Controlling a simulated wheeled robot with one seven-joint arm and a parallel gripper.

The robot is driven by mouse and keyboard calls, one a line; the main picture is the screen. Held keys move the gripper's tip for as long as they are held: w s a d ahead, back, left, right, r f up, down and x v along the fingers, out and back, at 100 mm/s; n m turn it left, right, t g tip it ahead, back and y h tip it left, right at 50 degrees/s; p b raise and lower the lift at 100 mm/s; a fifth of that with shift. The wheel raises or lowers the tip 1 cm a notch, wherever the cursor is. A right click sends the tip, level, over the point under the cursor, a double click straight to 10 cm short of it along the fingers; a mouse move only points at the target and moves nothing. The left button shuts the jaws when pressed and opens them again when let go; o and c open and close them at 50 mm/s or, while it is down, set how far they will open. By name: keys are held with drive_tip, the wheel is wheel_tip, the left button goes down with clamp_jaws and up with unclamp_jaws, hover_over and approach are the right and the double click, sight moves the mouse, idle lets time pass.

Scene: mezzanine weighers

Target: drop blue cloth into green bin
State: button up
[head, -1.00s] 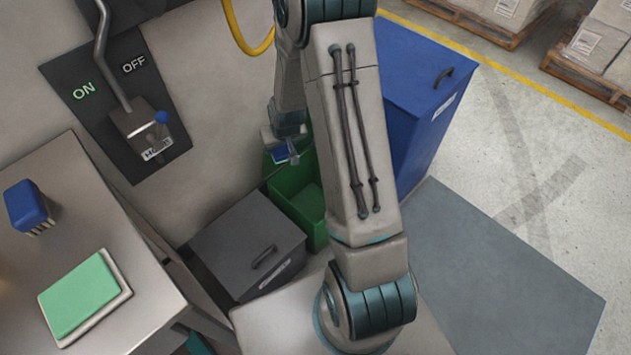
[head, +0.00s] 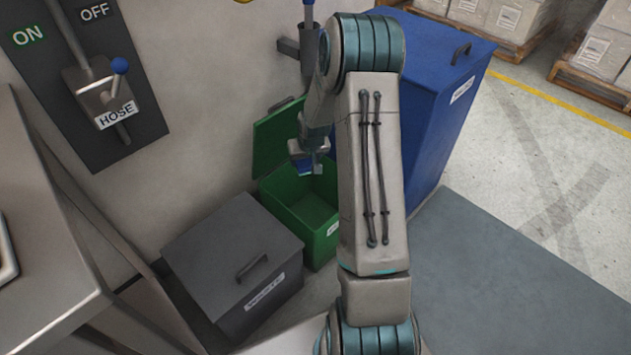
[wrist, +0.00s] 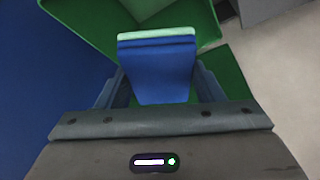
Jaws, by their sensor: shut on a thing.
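My gripper (head: 309,160) is shut on the blue cloth (wrist: 158,72), which shows a pale green edge at its far end. In the head view the blue cloth (head: 305,168) is a small patch below my gripper. The green bin (head: 290,209) stands by the wall with its lid (head: 277,138) raised, and its inside shows empty where visible. The cloth appears over the bin's opening near the lid side; its exact height above the rim is hard to tell. In the wrist view the green bin (wrist: 232,75) surrounds the cloth.
A closed grey bin (head: 232,245) stands left of the green one. A closed blue bin (head: 440,85) stands on the right, partly behind my arm. A hose lever panel (head: 110,85) is on the wall. A metal table (head: 55,250) is at far left.

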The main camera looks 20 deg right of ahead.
drive_tip(key=w+d+f+b, duration=0.1)
drive_tip(key=d+f+b, duration=0.2)
drive_tip(key=f+b, duration=0.7)
wheel_tip(320, 180, down, 4)
drive_tip(key=shift+d+r, duration=0.1)
drive_tip(key=shift+d, duration=0.3)
drive_tip(key=shift+w, duration=0.1)
drive_tip(key=o, duration=1)
drive_tip(key=shift+o, duration=0.2)
drive_tip(key=shift+r, duration=0.1)
drive_tip(key=p+v, duration=0.5)
drive_tip(key=v, duration=0.8)
drive_tip(key=shift+a+r+p, duration=0.25)
drive_tip(key=shift+r+p, duration=0.05)
drive_tip(key=shift+r, duration=0.1)
